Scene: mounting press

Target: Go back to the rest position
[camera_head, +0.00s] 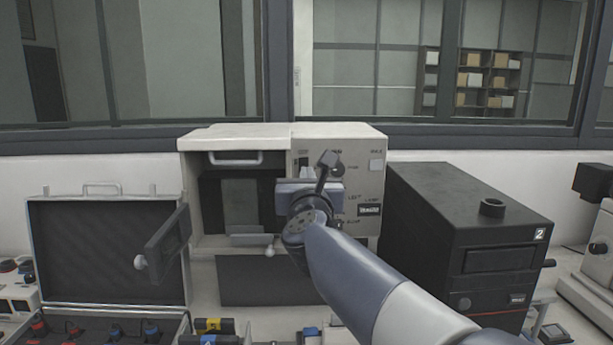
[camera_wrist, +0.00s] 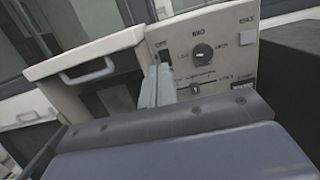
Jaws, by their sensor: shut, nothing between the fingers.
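My gripper (camera_head: 327,165) is raised in front of the right-hand control panel of the mounting press (camera_head: 240,137). It is shut and holds nothing. In the wrist view my gripper (camera_wrist: 160,85) points toward the panel, where a round knob (camera_wrist: 202,53) and a slider (camera_wrist: 195,85) show. I cannot tell whether the fingers touch the panel. The press has an open dark chamber on its left, with its small door (camera_head: 167,240) swung out to the left. My arm partly hides the panel in the head view.
A black box marked 2 (camera_head: 455,205) stands close on the right. An open case (camera_head: 105,250) with a dark lid stands on the left. Yellow and black blocks (camera_head: 207,326) lie at the front. Windows are behind.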

